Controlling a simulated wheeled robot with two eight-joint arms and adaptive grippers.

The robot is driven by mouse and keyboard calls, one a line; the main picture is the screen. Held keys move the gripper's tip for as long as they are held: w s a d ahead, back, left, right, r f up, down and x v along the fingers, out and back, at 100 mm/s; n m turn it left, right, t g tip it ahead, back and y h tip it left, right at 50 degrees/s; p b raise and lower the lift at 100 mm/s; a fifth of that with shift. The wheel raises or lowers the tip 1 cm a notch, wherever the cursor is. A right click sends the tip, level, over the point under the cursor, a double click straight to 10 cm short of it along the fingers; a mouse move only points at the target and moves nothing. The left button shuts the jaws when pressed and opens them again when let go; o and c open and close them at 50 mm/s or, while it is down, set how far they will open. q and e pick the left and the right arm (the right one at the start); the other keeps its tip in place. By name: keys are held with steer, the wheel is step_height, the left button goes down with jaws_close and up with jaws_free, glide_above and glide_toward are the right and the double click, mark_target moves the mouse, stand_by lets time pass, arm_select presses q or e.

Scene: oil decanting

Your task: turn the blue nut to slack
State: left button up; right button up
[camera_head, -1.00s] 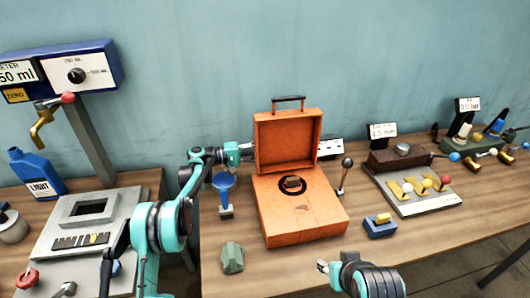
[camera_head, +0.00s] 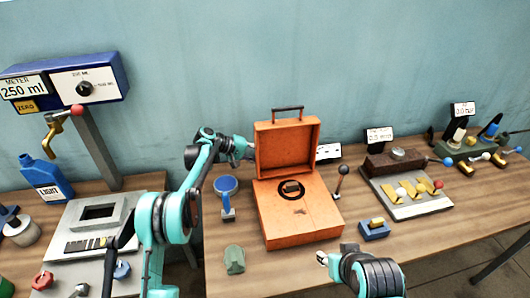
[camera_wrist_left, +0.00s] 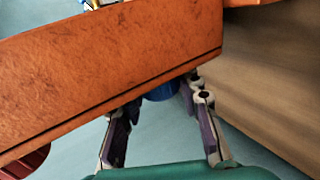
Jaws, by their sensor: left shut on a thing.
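My left gripper (camera_head: 244,150) reaches behind the raised lid of the orange case (camera_head: 270,150), and the lid partly hides its fingertips. In the left wrist view its two fingers (camera_wrist_left: 160,97) are on either side of a small blue piece, likely the blue nut (camera_wrist_left: 161,92). The orange wall (camera_wrist_left: 110,75) covers much of that piece, so its turn does not show. The gripper is shut on it. My right gripper (camera_head: 326,259) is in front of the case, away from everything; its jaws are too small to read.
A blue funnel-like cup (camera_head: 225,184) stands left of the case, with a green block (camera_head: 234,260) in front. A dark-knobbed lever (camera_head: 341,180) and a blue block (camera_head: 375,229) are to the right. A grey panel (camera_head: 65,222) is at left.

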arm_select(q)
steer(key=shift+y+p, duration=0.75)
steer(key=shift+y, duration=0.15)
steer(key=o, duration=1.2)
steer(key=v, duration=1.2)
steer(key=shift+w, duration=0.15)
